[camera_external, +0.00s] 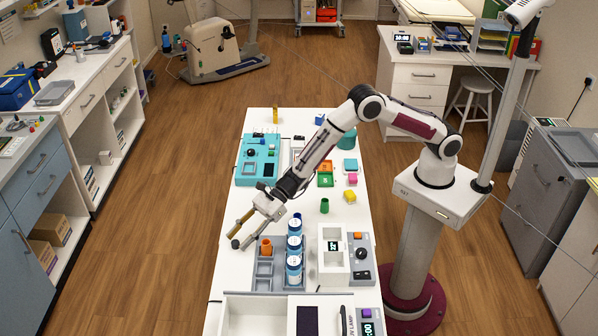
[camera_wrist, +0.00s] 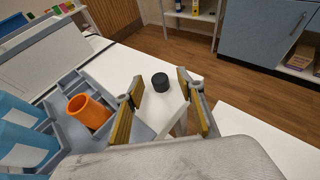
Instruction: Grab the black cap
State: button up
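The black cap (camera_wrist: 160,82) is a short dark cylinder in the wrist view. It appears upright on a narrow white surface (camera_wrist: 164,108). It shows in the gap between my fingertips, touching neither finger; how far beyond the tips it lies, I cannot tell. My gripper (camera_external: 234,232) is open and empty, its two yellowish-padded fingers spread wide. In the external view it hangs at the left edge of the white table, left of the grey rack.
An orange cup (camera_external: 266,246) stands in the grey rack (camera_external: 265,284), close right of my gripper. Several blue-labelled bottles (camera_external: 294,262) stand beside it. A white box with a display (camera_external: 333,262) is further right. Left of the table is open floor (camera_external: 165,210).

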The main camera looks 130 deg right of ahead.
jog(key=shift+w+f, duration=0.15)
jog(key=shift+w, duration=0.25)
jog(key=c, duration=0.8)
